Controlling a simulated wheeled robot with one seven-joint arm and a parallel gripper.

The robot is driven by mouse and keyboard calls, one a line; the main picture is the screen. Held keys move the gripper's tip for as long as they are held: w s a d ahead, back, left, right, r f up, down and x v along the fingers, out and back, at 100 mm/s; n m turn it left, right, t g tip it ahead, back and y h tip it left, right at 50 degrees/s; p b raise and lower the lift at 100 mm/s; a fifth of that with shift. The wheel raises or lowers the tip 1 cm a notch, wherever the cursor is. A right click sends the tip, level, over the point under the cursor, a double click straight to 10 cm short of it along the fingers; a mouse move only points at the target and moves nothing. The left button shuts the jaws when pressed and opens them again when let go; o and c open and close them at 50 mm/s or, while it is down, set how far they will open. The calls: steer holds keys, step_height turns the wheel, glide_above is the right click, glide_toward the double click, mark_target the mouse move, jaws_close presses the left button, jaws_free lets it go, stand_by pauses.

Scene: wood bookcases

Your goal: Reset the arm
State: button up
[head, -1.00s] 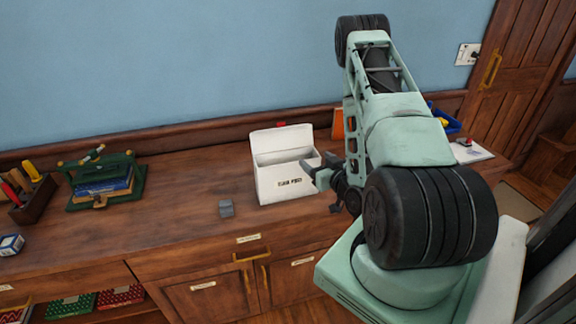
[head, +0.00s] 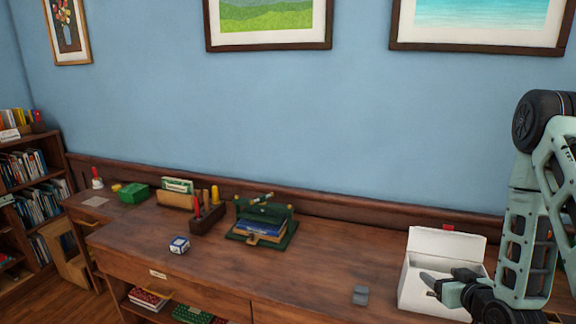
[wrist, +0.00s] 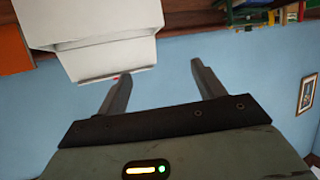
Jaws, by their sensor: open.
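My gripper (head: 440,285) is at the lower right of the head view, in front of the open white box (head: 445,246) on the wooden counter. In the wrist view, my gripper (wrist: 160,85) has its two grey fingers spread wide apart with nothing between them. The wrist view appears upside down, and the white box (wrist: 95,40) shows there at the upper left, beyond the fingers. My arm rises along the right edge of the head view. Part of the box is hidden behind my gripper.
A small grey block (head: 360,295) lies on the counter (head: 310,278) left of the box. Farther left are a green stand with blue books (head: 262,227), a pencil holder (head: 207,218), a small white-and-blue box (head: 179,245) and a green box (head: 133,193). A bookcase (head: 28,180) stands far left.

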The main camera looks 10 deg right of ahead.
steer(key=w+a+n+g+y+b, duration=0.2)
steer(key=w+a+n+g+y, duration=0.15)
steer(key=a, duration=0.95)
steer(key=s+a+r+n+g+b, duration=0.2)
steer(key=s+a+g, duration=0.2)
steer(key=a, duration=0.8)
steer(key=s+a+r+n+g+b, duration=0.1)
steer(key=s+a, duration=0.4)
steer(key=s, duration=0.5)
steer(key=s+a+r+n+g+b, duration=0.2)
steer(key=s+a+r+g, duration=0.3)
steer(key=s, duration=0.6)
steer(key=shift+s+a+n, duration=0.2)
steer(key=shift+a+n, duration=0.1)
steer(key=shift+n, duration=0.25)
steer(key=shift+d+h, duration=0.1)
steer(key=shift+h, duration=0.15)
